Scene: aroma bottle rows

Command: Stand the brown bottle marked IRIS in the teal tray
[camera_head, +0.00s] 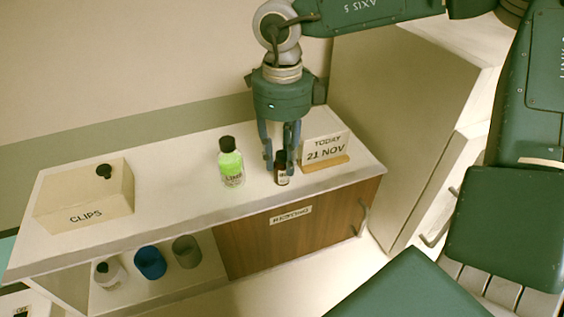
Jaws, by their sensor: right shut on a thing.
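A small dark brown bottle (282,179) with a pale label stands upright on the counter, near its front edge. The label is too small to read, so I cannot tell if it says IRIS. My right gripper (281,168) points down from above and is shut on this bottle, its fingers hiding the upper part. No whole teal tray shows; a teal patch (7,246) is cut off at the far left edge, and I cannot tell what it is. My left gripper is not in view.
A bright green bottle with a black cap (231,166) stands left of the gripper. A date sign (325,150) stands close on the right. A CLIPS box (84,203) is at the counter's left. Cups sit on the shelf below. The counter between box and green bottle is clear.

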